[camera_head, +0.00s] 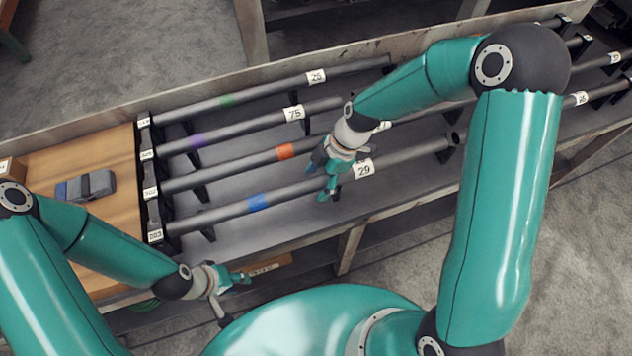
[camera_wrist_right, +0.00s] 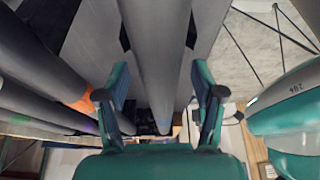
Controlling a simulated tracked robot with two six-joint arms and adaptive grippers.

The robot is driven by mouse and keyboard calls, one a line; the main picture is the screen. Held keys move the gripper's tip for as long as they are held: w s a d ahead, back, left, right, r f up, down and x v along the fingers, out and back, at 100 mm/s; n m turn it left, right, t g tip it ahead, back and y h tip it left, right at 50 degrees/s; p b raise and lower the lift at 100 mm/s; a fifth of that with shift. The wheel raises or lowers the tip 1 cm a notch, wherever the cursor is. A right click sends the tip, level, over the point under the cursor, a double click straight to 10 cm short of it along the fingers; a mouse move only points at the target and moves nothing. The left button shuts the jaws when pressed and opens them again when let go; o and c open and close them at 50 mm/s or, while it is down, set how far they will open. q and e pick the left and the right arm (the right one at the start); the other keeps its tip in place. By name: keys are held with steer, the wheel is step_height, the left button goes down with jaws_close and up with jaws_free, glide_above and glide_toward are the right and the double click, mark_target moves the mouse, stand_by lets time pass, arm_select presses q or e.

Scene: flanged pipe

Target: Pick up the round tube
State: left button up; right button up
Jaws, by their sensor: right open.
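Several grey round tubes lie side by side on the rack. The front tube (camera_head: 222,213) has a blue band and a label 29; the others have orange (camera_head: 284,151), purple (camera_head: 197,142) and green (camera_head: 227,100) bands. My right gripper (camera_head: 326,178) is open over the front tube, near its label. In the right wrist view, a grey tube (camera_wrist_right: 158,45) runs between the two open fingers, which look clear of it. Whether the fingertips reach down beside it is hard to tell. My left gripper (camera_head: 238,279) is near the bench's front edge, away from the tubes; its opening is too small to judge.
Black supports (camera_head: 152,190) hold the tubes' left ends. A wooden board (camera_head: 108,155) at the left carries a grey and dark object (camera_head: 86,186). More tubes lie to the right (camera_head: 590,95), partly behind my right arm. The bench has a raised back edge (camera_head: 190,96).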

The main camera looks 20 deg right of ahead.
jaws_close()
steer(key=shift+w+r, duration=0.1)
steer(key=shift+r, duration=0.1)
stand_by(0.4)
